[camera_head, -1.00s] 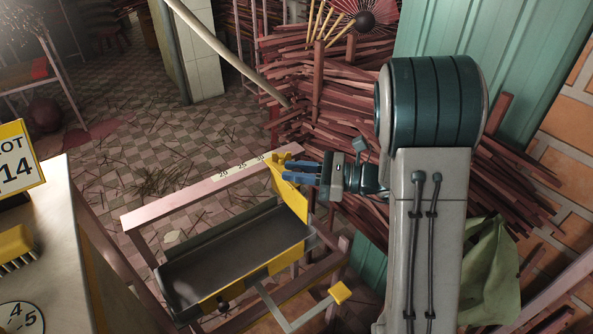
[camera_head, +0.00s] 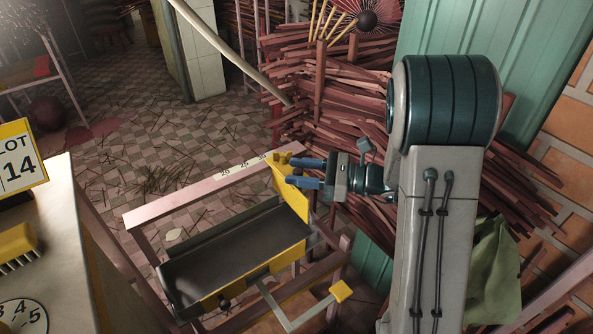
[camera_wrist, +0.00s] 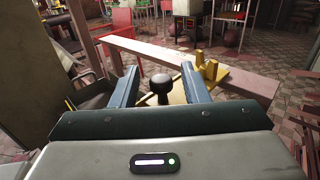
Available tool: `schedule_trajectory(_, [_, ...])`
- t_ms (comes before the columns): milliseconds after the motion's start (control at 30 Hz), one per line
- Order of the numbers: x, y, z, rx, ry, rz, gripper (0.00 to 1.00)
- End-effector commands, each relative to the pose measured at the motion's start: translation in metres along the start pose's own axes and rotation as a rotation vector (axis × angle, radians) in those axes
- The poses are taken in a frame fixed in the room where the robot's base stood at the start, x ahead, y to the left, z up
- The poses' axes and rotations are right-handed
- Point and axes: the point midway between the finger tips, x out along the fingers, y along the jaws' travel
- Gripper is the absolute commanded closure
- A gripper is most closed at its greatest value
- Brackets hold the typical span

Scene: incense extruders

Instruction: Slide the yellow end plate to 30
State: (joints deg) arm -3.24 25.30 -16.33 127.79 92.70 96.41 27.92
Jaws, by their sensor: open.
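The yellow end plate (camera_head: 289,196) stands upright at the right end of the dark trough (camera_head: 235,255). Its yellow tab (camera_head: 282,159) reaches the pale rail at the 30 end of the number scale (camera_head: 240,168), partly covering that mark. The exact reading cannot be told. My gripper (camera_head: 297,173) is open at the plate, its blue fingers spread. In the wrist view a black knob (camera_wrist: 161,83) stands between the open fingers (camera_wrist: 161,88), with no visible grip on it. The yellow tab also shows there (camera_wrist: 208,70), right of the right finger.
A yellow-tipped crank handle (camera_head: 341,291) sticks out at the trough's front right. A metal table with a yellow brush (camera_head: 16,244) and a LOT 14 sign (camera_head: 18,160) stands left. Stacked reddish sticks (camera_head: 330,85) lie behind my gripper.

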Motion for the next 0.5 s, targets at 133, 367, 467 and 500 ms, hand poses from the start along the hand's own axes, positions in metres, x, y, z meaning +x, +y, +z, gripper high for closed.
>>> schedule_trajectory(133, [-0.025,-0.001,0.000,0.001,0.000,-0.005,0.59])
schedule_trajectory(367, [-0.077,-0.001,0.000,0.000,0.001,-0.005,0.59])
schedule_trajectory(467, [-0.096,0.000,0.000,0.000,0.001,-0.002,0.59])
schedule_trajectory(500, [-0.102,0.000,-0.001,0.001,0.001,-0.002,0.59])
